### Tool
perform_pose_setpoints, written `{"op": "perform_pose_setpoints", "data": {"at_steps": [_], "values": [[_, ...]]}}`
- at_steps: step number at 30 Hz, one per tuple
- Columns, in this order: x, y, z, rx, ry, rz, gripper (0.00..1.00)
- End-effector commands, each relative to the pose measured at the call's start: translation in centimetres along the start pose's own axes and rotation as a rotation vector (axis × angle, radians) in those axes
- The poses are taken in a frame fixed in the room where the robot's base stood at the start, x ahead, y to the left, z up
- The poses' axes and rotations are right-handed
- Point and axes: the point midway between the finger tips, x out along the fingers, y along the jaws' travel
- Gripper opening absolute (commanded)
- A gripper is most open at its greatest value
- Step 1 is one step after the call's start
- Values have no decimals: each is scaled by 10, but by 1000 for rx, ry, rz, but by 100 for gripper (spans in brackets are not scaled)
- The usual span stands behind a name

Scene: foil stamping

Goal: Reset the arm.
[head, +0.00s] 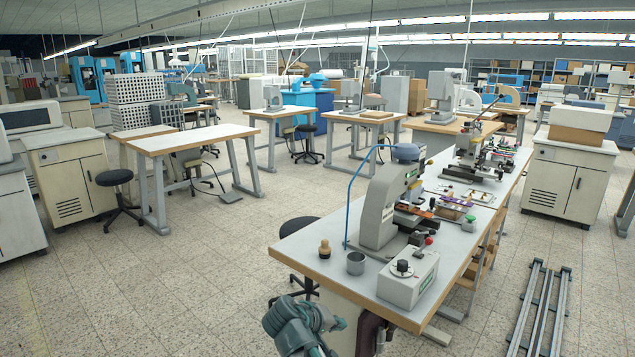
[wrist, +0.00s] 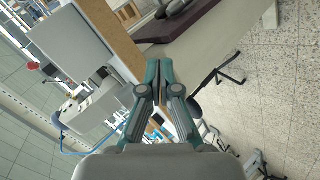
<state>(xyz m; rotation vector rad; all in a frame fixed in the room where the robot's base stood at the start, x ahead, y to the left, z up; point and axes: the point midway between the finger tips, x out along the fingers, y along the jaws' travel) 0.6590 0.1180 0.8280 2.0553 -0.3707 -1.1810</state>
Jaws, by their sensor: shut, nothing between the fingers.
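My arm (head: 297,325) shows at the bottom edge of the head view, in front of the near end of the long workbench (head: 310,255). My gripper (wrist: 159,66) shows in the middle of the wrist view. Its two green fingers are together at the tips, with nothing between them. In the wrist view the tips lie over the picture of a wooden bench edge (wrist: 120,45). I cannot tell how far they are from it. The fingertips cannot be made out in the head view.
A stool (head: 298,226) stands beside the bench. Metal rails (head: 540,305) lie on the floor at the right.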

Motion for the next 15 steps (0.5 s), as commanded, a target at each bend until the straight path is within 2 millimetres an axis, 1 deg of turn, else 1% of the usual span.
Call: {"op": "perform_pose_setpoints", "data": {"at_steps": [1, 3, 5, 6, 8, 9, 11, 12, 14, 15], "values": [[15, -16, 17, -20, -33, -43, 0], [34, -39, 39, -44, -74, -109, 0], [49, -58, 59, -61, -113, -164, 0], [58, -70, 73, -69, -139, -199, 0], [71, -87, 94, -80, -177, -251, 0], [79, -98, 109, -85, -204, -284, 0], [89, -114, 131, -90, -244, -332, 0], [96, -123, 147, -92, -272, -364, 0], [104, -137, 170, -93, -312, -409, 0], [108, -146, 186, -92, -340, -439, 0]]}}
